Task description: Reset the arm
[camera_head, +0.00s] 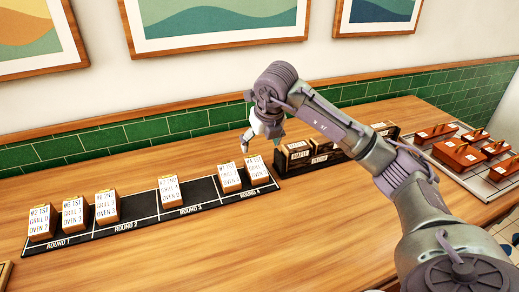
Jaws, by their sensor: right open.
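My right arm comes in from the lower right, bent at its joints over the counter. My right gripper (248,140) is open and points down, just above and behind the right end of the black mat (142,209). It holds nothing that I can see. The arm links partly hide the gripper and the area behind it. My left gripper is not in the picture.
Wooden blocks with printed cards, such as the leftmost block (41,222), stand along the mat's marked rounds. Dark labelled boxes (297,157) stand behind my arm. A tray (484,184) with several orange-brown blocks is at right. The front counter (230,250) is clear.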

